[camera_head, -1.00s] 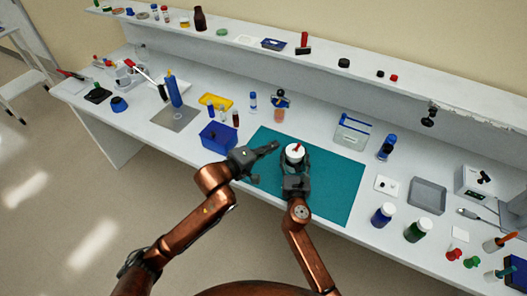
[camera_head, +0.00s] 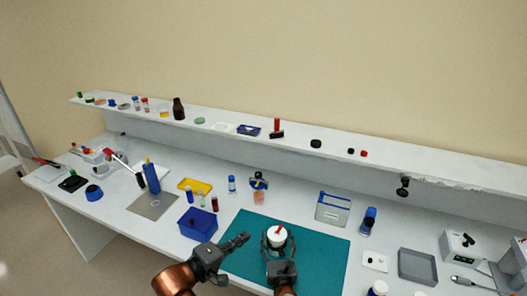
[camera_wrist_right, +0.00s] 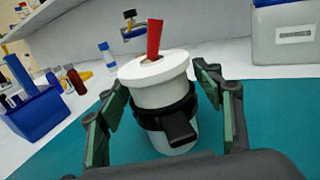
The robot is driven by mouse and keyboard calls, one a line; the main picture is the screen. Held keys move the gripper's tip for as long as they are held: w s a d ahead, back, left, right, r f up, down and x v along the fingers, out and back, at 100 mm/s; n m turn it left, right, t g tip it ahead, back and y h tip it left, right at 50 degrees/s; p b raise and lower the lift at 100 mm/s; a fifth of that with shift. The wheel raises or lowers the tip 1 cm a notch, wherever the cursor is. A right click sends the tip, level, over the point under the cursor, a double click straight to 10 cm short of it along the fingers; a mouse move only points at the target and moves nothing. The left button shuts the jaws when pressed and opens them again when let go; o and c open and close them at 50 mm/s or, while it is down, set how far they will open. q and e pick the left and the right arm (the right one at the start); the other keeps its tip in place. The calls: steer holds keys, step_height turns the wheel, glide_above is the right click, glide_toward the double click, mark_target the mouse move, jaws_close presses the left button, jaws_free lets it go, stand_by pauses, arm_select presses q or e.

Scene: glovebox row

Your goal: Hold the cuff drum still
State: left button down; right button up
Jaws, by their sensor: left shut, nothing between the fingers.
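The cuff drum (camera_head: 277,237) stands upright on the teal mat (camera_head: 333,247). In the right wrist view it is a white drum (camera_wrist_right: 160,90) with a wide white top, a red upright piece (camera_wrist_right: 154,40) and a black cuff (camera_wrist_right: 165,117) with a block facing me. My right gripper (camera_head: 278,246) has its fingers on either side of the drum. In the wrist view its green pads are spread, with a gap at the left pad; contact at the right pad is unclear. My left gripper (camera_head: 243,239) is shut and empty, left of the drum and apart from it.
A blue bin (camera_head: 198,223) stands left of the mat. A clear blue-edged container (camera_head: 333,207) and a blue-capped bottle (camera_head: 368,221) stand behind and right. A grey tray (camera_head: 417,266) lies further right. A raised shelf with small items runs along the back.

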steer(key=shift+o, duration=1.1)
steer(key=shift+s, duration=0.1)
